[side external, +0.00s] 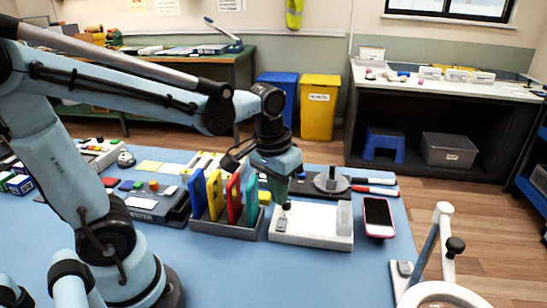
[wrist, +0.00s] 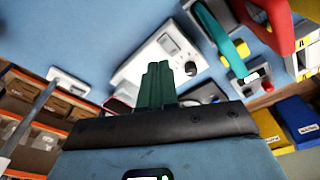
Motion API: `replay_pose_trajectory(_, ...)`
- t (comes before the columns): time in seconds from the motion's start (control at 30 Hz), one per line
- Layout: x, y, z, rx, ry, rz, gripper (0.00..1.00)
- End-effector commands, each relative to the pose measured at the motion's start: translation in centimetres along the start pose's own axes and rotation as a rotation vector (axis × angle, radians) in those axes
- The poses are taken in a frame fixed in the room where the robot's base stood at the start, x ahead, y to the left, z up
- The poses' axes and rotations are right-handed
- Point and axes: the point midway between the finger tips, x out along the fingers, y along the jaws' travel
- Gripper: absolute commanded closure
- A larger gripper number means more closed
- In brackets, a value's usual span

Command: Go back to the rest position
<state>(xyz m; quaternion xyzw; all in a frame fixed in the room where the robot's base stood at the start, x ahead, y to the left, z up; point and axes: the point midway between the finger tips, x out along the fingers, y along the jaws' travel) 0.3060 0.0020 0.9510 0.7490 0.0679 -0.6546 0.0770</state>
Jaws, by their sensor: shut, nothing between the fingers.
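My gripper (side external: 285,203) points down, just above or at the left part of a white flat station (side external: 318,238) on the blue table mat. In the wrist view its dark green fingers (wrist: 157,84) are together, with nothing seen between them. The white station also shows behind them in the wrist view (wrist: 135,72), with a dark round knob on it. I cannot tell whether the fingertips touch the station. A phone with a dark screen and pink edge (side external: 377,212) lies right of the station.
A grey rack (side external: 225,228) left of the station holds upright blue, yellow, red and teal slabs. A dark tester box (side external: 150,207) stands further left. A white ring-shaped stand (side external: 440,292) is at front right. The front middle of the mat (side external: 290,275) is clear.

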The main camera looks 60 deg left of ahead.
Motion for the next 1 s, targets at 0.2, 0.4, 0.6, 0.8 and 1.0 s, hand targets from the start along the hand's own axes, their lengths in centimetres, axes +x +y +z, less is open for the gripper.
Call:
replay_pose_trajectory(0.2, -1.3, -0.1, 1.0, 0.101, 0.237, 0.037, 1.00)
replay_pose_trajectory(0.4, -1.9, -0.1, 1.4, 0.172, 0.410, 0.049, 1.00)
replay_pose_trajectory(0.6, -2.1, -0.1, 1.4, 0.201, 0.482, 0.051, 1.00)
replay_pose_trajectory(0.8, -2.1, -0.1, 1.4, 0.203, 0.487, 0.051, 1.00)
replay_pose_trajectory(1.0, -2.1, -0.1, 1.4, 0.202, 0.486, 0.051, 1.00)
